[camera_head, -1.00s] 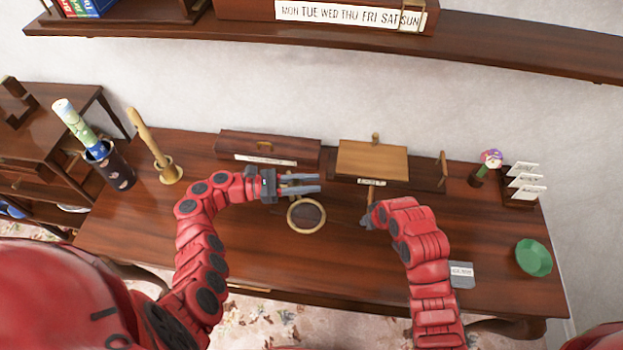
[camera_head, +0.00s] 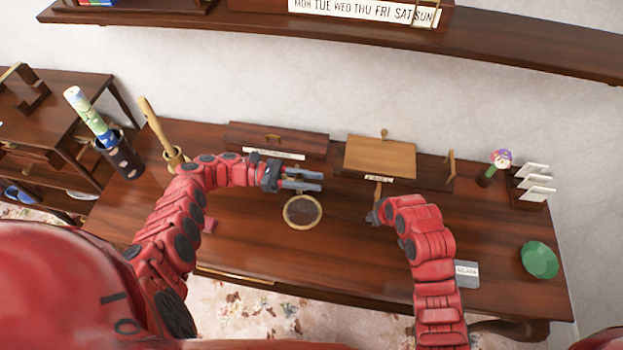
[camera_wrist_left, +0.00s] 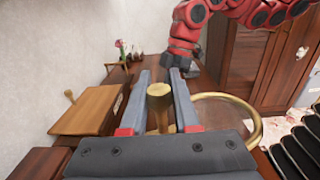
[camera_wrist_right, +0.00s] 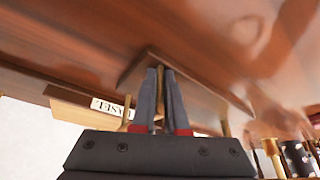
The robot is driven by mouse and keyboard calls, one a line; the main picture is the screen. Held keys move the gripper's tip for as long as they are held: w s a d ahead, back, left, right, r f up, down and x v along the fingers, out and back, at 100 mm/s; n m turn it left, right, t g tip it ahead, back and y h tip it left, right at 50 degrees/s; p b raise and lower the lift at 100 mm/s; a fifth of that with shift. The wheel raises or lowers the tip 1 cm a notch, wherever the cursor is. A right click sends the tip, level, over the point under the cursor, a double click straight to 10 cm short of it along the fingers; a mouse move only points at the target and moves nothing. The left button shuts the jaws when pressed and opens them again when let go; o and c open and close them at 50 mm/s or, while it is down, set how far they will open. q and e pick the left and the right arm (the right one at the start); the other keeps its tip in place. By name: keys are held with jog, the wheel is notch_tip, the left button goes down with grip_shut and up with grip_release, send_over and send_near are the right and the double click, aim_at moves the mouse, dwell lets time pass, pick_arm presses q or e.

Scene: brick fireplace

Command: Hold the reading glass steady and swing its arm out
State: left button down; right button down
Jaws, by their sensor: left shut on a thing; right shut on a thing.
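The reading glass has a round brass-rimmed lens (camera_head: 302,212) lying over the desk, just below my left gripper (camera_head: 312,181) in the head view. In the left wrist view its brass post (camera_wrist_left: 160,95) stands between the fingers of my left gripper (camera_wrist_left: 158,90), and the brass rim (camera_wrist_left: 252,118) curves out to the right. My left gripper is shut on the post. My right gripper (camera_head: 370,216) is shut on a thin tan bar (camera_wrist_right: 161,84) in front of the labelled easel box (camera_head: 380,158). The join between bar and reading glass cannot be made out.
A long dark box (camera_head: 275,140) stands behind my left gripper. A brass holder with a wooden stick (camera_head: 158,130) and a dark pot with rolls (camera_head: 118,155) stand at left. A green dish (camera_head: 540,260), card rack (camera_head: 533,185) and grey card (camera_head: 466,273) are at right. The desk's front middle is clear.

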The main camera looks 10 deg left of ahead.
pick_arm(q)
jog(key=shift+a, duration=0.25)
dwell(0.6)
jog(key=c, duration=0.7)
grip_release()
jog(key=shift+o, duration=0.2)
jog(key=shift+d, duration=0.1)
jog(key=shift+r, duration=0.2)
notch_tip(320, 180, up, 10)
jog(key=shift+f, duration=0.15)
